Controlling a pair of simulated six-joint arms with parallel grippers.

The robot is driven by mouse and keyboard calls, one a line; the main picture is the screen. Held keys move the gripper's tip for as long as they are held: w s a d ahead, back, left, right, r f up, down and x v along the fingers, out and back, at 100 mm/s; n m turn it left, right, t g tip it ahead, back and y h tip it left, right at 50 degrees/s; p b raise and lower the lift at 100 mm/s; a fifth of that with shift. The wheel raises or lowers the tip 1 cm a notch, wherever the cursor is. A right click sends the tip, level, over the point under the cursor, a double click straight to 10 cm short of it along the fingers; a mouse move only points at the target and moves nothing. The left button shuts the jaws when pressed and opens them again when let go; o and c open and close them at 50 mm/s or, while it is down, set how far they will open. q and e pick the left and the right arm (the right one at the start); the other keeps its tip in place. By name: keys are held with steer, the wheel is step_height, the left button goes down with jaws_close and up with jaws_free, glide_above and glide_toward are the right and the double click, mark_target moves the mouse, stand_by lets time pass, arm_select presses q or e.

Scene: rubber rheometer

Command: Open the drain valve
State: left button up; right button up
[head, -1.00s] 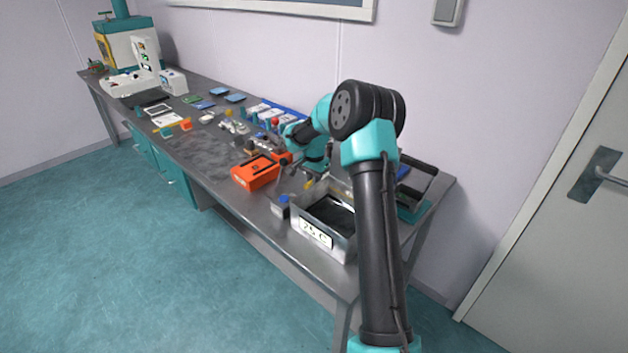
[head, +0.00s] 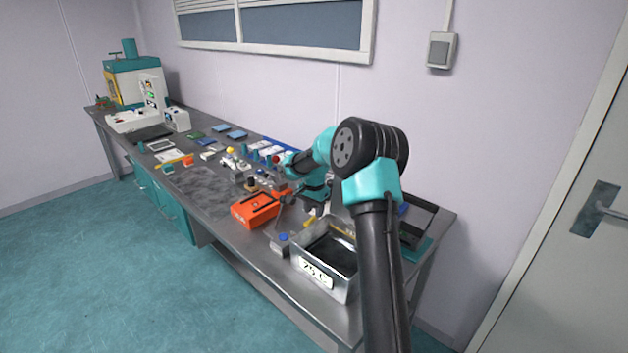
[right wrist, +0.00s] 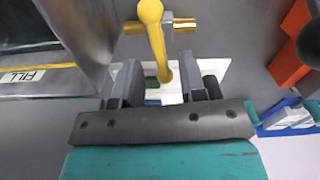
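The drain valve shows in the right wrist view as a yellow lever (right wrist: 153,35) on a brass body (right wrist: 184,25) beside a steel tank wall (right wrist: 72,35). My right gripper (right wrist: 158,82) is open, with one finger on each side of the lever's lower end. Gaps show at both sides of the lever, and I cannot tell whether either finger touches it. In the head view, my right gripper (head: 316,209) is over the bench by the steel bath (head: 340,284), with a small yellow part (head: 309,221) beside it. My left gripper is not in view.
An orange case (head: 254,211) lies left of the bath on the steel bench (head: 207,187). A blue knob (head: 283,237) is close to the bath's left side. Small items and instruments stand farther along the bench. The floor (head: 95,240) in front is clear.

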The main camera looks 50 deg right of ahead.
mark_target(314, 216)
step_height(314, 216, up, 14)
stand_by(0.4)
steer(key=shift+r, duration=0.45)
step_height(314, 216, down, 17)
steer(key=shift+f, duration=0.2)
stand_by(0.6)
steer(key=shift+c, duration=0.4)
jaws_close()
